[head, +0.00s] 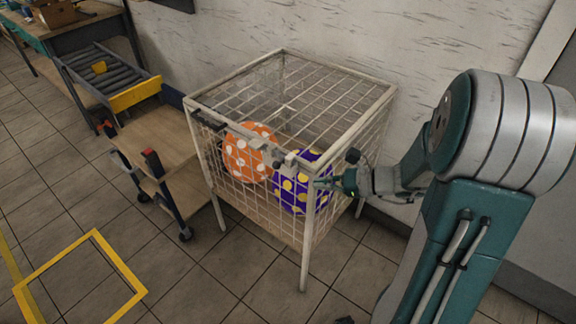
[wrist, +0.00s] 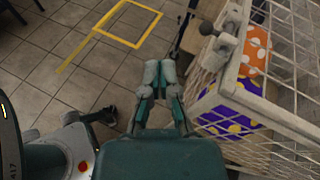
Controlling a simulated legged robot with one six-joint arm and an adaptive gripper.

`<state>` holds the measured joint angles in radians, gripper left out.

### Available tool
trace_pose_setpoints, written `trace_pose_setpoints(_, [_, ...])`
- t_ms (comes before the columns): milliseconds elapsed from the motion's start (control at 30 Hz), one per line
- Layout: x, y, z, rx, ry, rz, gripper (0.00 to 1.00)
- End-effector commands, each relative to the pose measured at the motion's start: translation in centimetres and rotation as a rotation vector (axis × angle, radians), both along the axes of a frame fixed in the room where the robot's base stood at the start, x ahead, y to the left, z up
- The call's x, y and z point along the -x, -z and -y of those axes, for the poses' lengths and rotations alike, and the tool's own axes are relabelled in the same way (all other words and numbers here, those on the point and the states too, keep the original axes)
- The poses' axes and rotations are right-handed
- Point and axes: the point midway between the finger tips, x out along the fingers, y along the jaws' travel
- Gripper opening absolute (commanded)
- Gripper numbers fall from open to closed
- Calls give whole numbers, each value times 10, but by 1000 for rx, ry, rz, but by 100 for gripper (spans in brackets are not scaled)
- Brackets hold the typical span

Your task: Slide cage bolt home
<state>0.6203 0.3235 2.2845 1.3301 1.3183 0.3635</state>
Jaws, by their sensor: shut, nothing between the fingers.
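The wire cage (head: 300,75) stands against the wall with its lid down. Inside are an orange balloon with white dots (head: 250,152) and a purple balloon with yellow dots (head: 298,195). The grey bolt hardware (head: 290,158) sits on the front top rail near the right corner.
A wooden cart (head: 160,140) stands left of the cage, with a roller conveyor (head: 105,78) and table behind it. A yellow floor outline (head: 85,275) lies front left. The white wall (head: 400,40) is close behind the cage. Tiled floor in front is clear.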

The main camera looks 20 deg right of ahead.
Motion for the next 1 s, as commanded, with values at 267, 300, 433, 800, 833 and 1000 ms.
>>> trace_pose_setpoints(267, [-21, 24, 47, -209, 231, -56, 0])
trace_pose_setpoints(300, [-22, 25, 49, -220, 243, -58, 0])
trace_pose_setpoints(433, [-23, 25, 51, -229, 255, -58, 0])
trace_pose_setpoints(800, [-30, 27, 43, -227, 248, -58, 0])
trace_pose_setpoints(833, [-32, 28, 39, -227, 247, -58, 0])
trace_pose_setpoints(1000, [-53, 34, 17, -226, 245, -58, 0])
